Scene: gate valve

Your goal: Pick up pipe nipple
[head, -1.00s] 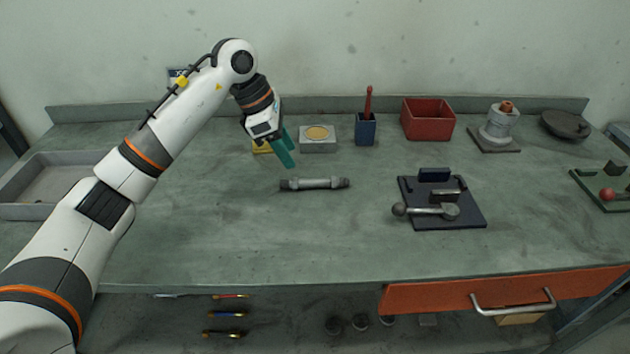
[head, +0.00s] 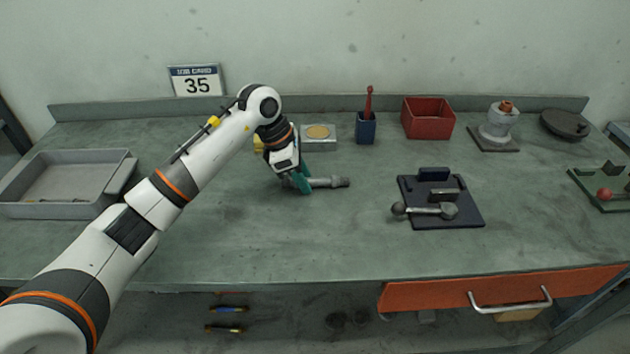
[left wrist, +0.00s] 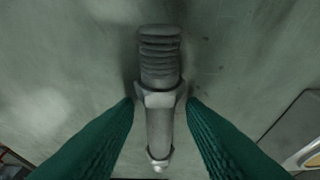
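In the left wrist view the nipple (left wrist: 159,120) shows a threaded end and a hex collar. My left gripper (head: 301,186) is down at the nipple's left part and hides some of it in the head view. In the left wrist view my left gripper's teal fingers (left wrist: 160,105) straddle the nipple near the collar, one on each side, with narrow gaps. The fingers look open. My right gripper is not in view.
A grey tray (head: 60,207) is at left. A dimmed-yellow-topped block (head: 318,145), blue holder (head: 365,129) and red bin (head: 428,120) stand behind. A dark plate (head: 471,216) with a ball-ended lever is at right. The bench front is clear.

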